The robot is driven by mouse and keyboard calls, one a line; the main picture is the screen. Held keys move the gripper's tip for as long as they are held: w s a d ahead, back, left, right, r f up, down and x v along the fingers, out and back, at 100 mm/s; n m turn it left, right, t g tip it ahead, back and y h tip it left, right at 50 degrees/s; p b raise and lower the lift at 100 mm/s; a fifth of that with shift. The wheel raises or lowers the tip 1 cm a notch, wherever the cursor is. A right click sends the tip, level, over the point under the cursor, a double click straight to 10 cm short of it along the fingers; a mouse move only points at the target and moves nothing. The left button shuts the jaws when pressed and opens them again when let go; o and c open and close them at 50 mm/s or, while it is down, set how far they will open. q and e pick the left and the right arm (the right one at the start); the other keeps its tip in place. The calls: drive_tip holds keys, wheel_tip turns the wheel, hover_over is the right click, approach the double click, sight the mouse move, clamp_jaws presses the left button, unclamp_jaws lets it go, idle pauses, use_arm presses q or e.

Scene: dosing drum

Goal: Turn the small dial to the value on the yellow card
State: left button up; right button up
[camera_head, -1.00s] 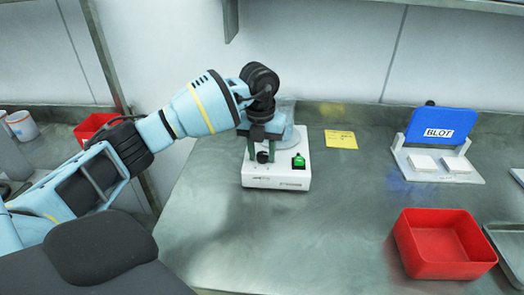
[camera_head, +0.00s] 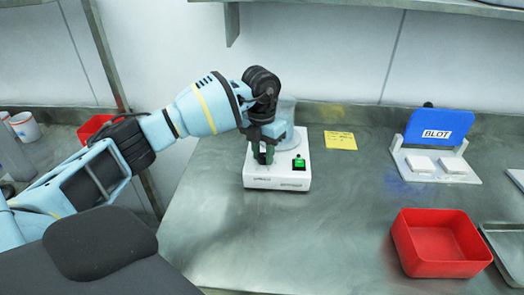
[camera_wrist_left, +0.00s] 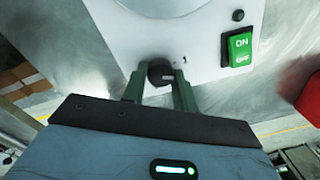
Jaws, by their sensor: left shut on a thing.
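The white dosing machine (camera_head: 290,180) stands on the steel bench, with a green ON switch (camera_head: 299,163) on its top. The switch also shows in the left wrist view (camera_wrist_left: 240,50). The small dial (camera_wrist_left: 160,71) is a dark round knob on the machine's face in the left wrist view. My left gripper (camera_head: 263,156) has its two green fingers (camera_wrist_left: 160,84) on either side of the dial, shut on it. In the head view the fingers mostly hide the dial. The yellow card (camera_head: 340,140) lies on the bench right of the machine; its writing is too small to read.
A red bin (camera_head: 440,245) stands at the front right. A white stand with a blue BLOT panel (camera_head: 439,124) is at the back right. A metal tray (camera_head: 505,245) lies at the right edge. The bench middle is clear.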

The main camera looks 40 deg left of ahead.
sight(264, 155)
use_arm(q)
drive_tip(key=m, duration=0.4)
drive_tip(key=shift+m, duration=0.3)
drive_tip(key=m, duration=0.5)
drive_tip(key=shift+w, duration=0.1)
drive_tip(key=m, duration=0.9)
drive_tip(key=shift+m, duration=0.4)
drive_tip(key=o, duration=1)
drive_tip(key=shift+c, duration=0.2)
drive_tip(key=shift+w+r+b, duration=0.2)
drive_tip(key=shift+r+b, duration=0.15)
drive_tip(key=shift+r, duration=3.55)
